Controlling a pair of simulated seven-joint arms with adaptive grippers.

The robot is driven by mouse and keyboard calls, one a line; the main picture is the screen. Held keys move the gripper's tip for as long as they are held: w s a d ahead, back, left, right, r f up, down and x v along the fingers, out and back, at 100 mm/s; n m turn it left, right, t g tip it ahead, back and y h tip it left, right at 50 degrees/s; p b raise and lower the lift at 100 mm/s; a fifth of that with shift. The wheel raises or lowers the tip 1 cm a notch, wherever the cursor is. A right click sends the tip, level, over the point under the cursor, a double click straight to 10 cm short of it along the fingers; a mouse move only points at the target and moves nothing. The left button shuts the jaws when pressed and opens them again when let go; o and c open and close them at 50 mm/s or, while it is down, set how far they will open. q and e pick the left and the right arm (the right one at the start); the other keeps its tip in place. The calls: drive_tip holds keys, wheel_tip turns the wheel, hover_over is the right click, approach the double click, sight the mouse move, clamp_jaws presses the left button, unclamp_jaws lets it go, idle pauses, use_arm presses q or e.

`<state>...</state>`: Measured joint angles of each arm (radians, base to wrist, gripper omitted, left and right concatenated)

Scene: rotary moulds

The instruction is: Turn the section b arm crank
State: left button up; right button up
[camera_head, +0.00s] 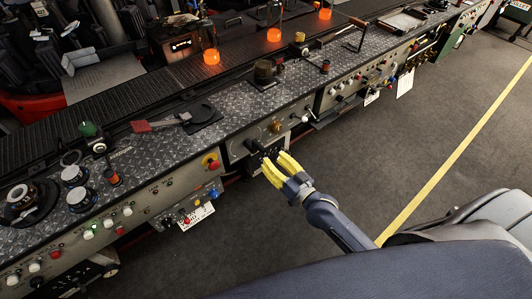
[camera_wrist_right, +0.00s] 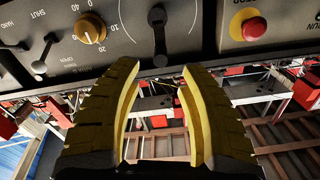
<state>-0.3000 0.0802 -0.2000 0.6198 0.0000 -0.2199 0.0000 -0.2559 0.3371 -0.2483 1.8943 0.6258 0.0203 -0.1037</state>
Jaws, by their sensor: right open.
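A black lever with a round hub (camera_wrist_right: 157,17) and an arm hanging straight down sits on the dark control panel (camera_wrist_right: 200,50) in the right wrist view; it looks like the arm crank, but I cannot read a section label by it. My right gripper (camera_head: 271,161) is open and empty, its yellow fingers pointing at the panel front in the head view. In the right wrist view the gripper (camera_wrist_right: 158,75) has its fingertips spread either side of the lever's lower end, just below it. I cannot tell whether they touch it. My left gripper is not in view.
Left of the lever are an orange dial (camera_wrist_right: 89,28) and a smaller black lever (camera_wrist_right: 44,53). A red stop button (camera_wrist_right: 254,28) sits to its right. The long console (camera_head: 150,150) carries several other knobs and handles. The floor (camera_head: 440,180) in front is clear.

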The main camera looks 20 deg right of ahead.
drive_tip(key=shift+v, duration=1.55)
drive_tip(key=s+d+f+n+g+h, duration=0.1)
drive_tip(key=s+d+f+g, duration=0.1)
drive_tip(key=f, duration=0.7)
drive_tip(key=s+d+f+g+h, duration=0.1)
drive_tip(key=s+d+f+g, duration=0.15)
drive_tip(key=f, duration=0.65)
drive_tip(key=s+d+f+n+g+h, duration=0.1)
drive_tip(key=s+d+f, duration=0.1)
drive_tip(key=f, duration=0.7)
drive_tip(key=s+d+f+g+h, duration=0.25)
drive_tip(key=s+f+g, duration=0.25)
drive_tip(key=s+f, duration=1)
drive_tip(key=s+a+f+g, duration=0.1)
drive_tip(key=s+f, duration=0.3)
drive_tip(key=s, duration=0.3)
drive_tip(key=s+a+f+g, duration=0.2)
drive_tip(key=s+f, duration=0.2)
drive_tip(key=s, duration=0.3)
drive_tip(key=s+a+f+n+g, duration=0.1)
drive_tip(key=s+f, duration=0.3)
drive_tip(key=s, duration=0.4)
drive_tip(key=shift+a+g, duration=0.2)
drive_tip(key=shift+g, duration=0.35)
